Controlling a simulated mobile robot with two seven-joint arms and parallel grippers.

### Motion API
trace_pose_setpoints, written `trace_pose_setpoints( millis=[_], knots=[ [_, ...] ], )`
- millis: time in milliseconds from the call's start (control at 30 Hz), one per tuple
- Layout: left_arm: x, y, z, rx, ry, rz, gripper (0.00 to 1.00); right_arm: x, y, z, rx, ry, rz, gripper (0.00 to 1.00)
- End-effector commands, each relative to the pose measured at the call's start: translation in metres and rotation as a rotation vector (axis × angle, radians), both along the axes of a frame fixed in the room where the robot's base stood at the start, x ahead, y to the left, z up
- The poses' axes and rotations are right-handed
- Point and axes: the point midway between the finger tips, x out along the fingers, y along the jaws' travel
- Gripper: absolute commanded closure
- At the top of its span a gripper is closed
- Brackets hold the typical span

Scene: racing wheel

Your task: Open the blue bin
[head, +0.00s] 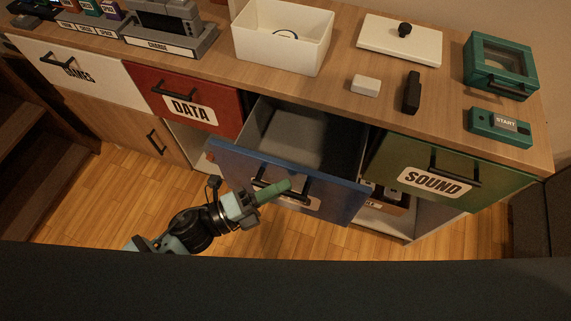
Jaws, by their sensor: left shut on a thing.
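The blue bin (332,199) is a drawer with a blue front, pulled well out from the cabinet. Its grey inside shows from above and looks empty. A black handle (303,189) and a partly covered white label are on its front. My left gripper (282,187) is at the handle, its green fingers shut on it. The fingers hide part of the handle and label. My right gripper is not in view.
The red DATA drawer (164,85) and green SOUND drawer (405,160) flank the bin, both shut. Wooden floor is clear in front.

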Motion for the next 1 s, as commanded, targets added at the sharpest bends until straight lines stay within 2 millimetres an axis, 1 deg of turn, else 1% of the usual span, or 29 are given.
trace_pose_setpoints(
  millis=[33,100,200,333,500,867,900,1000],
  knots=[
    [-0.012,0.004,0.002,0.0,0.001,0.0,1.0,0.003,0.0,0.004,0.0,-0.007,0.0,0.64],
    [-0.025,0.008,0.001,0.0,0.001,0.0,1.0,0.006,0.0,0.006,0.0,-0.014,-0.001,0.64],
    [-0.04,0.014,0.001,-0.001,0.001,0.001,1.0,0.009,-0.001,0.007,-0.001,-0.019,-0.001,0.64],
    [-0.053,0.018,0.0,0.0,0.0,0.0,1.0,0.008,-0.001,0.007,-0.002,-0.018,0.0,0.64],
    [-0.061,0.021,0.001,0.0,-0.001,0.0,1.0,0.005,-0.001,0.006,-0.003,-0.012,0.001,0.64],
    [-0.062,0.021,0.001,-0.001,-0.003,0.001,1.0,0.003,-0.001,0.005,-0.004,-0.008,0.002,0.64],
    [-0.062,0.021,0.001,-0.001,-0.003,0.001,0.83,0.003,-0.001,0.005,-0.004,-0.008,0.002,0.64],
    [-0.062,0.021,0.001,-0.001,-0.003,0.001,0.7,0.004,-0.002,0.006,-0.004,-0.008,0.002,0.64]
  ],
)
